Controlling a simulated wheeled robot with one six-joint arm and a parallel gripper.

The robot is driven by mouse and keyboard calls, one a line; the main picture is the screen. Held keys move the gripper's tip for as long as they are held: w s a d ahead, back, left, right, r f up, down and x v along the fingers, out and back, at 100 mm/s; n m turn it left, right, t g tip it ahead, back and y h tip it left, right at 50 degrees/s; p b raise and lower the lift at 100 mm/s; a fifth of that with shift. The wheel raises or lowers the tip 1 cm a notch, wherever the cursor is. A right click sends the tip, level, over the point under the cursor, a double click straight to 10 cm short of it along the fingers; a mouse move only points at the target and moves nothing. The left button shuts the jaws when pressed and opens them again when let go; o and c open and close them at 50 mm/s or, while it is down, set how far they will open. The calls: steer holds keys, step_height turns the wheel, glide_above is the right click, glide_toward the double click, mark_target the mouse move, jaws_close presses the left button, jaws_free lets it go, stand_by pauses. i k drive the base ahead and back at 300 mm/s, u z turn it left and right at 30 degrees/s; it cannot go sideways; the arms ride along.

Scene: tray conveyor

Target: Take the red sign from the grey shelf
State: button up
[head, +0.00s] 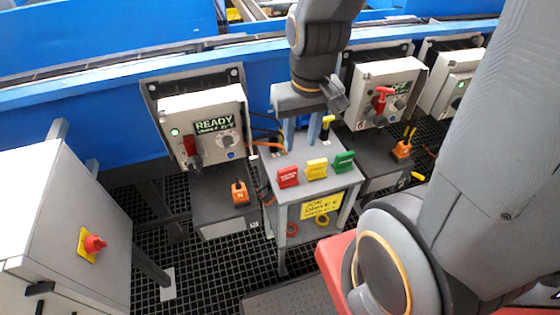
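The red sign (288,177) stands at the left front of the grey shelf (282,207), in a row with a yellow sign (317,168) and a green sign (343,161). White lettering on the red sign is too small to read. My gripper (301,142) points down over the back of the shelf, behind the signs and apart from the red one. Its two fingers are spread, with nothing seen between them.
A yellow-and-black item (327,126) is close to the right of my gripper. Control boxes (201,125) (386,88) flank the shelf. Orange padlock-like items (240,193) (402,149) sit on dark side ledges. A blue conveyor wall (100,110) runs behind.

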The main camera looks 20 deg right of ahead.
mark_target(286, 177)
steer(key=i, duration=0.15)
steer(key=k, duration=0.5)
steer(key=z, duration=2.45)
steer(key=k, duration=1.3)
steer(key=u, duration=1.8)
steer(key=i, duration=1)
